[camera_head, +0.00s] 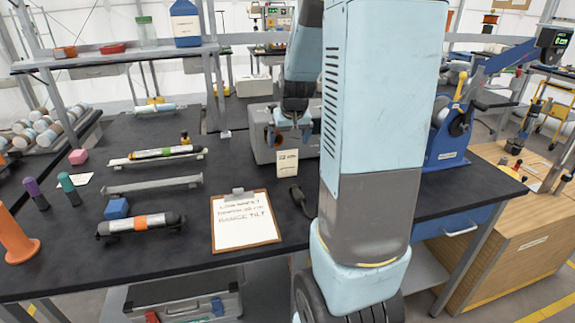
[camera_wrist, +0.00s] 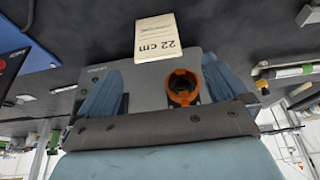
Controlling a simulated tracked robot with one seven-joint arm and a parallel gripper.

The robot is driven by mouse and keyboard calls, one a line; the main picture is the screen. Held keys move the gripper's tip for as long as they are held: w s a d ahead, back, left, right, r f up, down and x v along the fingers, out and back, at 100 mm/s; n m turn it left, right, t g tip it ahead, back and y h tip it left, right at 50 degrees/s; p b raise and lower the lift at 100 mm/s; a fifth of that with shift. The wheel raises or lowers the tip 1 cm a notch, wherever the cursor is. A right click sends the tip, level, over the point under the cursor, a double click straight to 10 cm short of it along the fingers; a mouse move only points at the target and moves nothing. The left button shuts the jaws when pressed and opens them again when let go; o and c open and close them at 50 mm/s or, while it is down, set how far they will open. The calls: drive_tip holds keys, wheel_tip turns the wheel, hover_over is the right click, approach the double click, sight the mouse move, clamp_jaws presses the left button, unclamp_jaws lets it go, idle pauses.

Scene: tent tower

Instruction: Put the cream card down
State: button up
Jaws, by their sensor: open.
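The cream card (camera_head: 287,163), marked "22 cm", is on the black bench in front of a grey case, near the middle. It looks upright or leaning; I cannot tell whether it touches the case. In the wrist view the card (camera_wrist: 157,38) shows upside down, just beyond the fingertips. My gripper (camera_head: 290,139) hangs above and behind the card, pointing down, in front of the case. In the wrist view my gripper (camera_wrist: 161,66) has its two blue fingers wide apart, with nothing held between them. My arm hides part of the bench to the right.
The grey case (camera_head: 260,145) stands close behind the gripper; an orange-ringed socket (camera_wrist: 183,88) shows between the fingers. A clipboard (camera_head: 246,242) lies in front left and a dark handheld object (camera_head: 300,200) in front. Telescope-like tubes (camera_head: 141,224) lie left.

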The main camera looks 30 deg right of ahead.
sight(288, 152)
drive_tip(key=shift+d+x, duration=0.15)
drive_tip(key=shift+x, duration=1.9)
drive_tip(key=shift+d+x, duration=0.15)
drive_tip(key=shift+x, duration=1.85)
drive_tip(key=shift+w+r, duration=0.1)
drive_tip(key=c, duration=1.1)
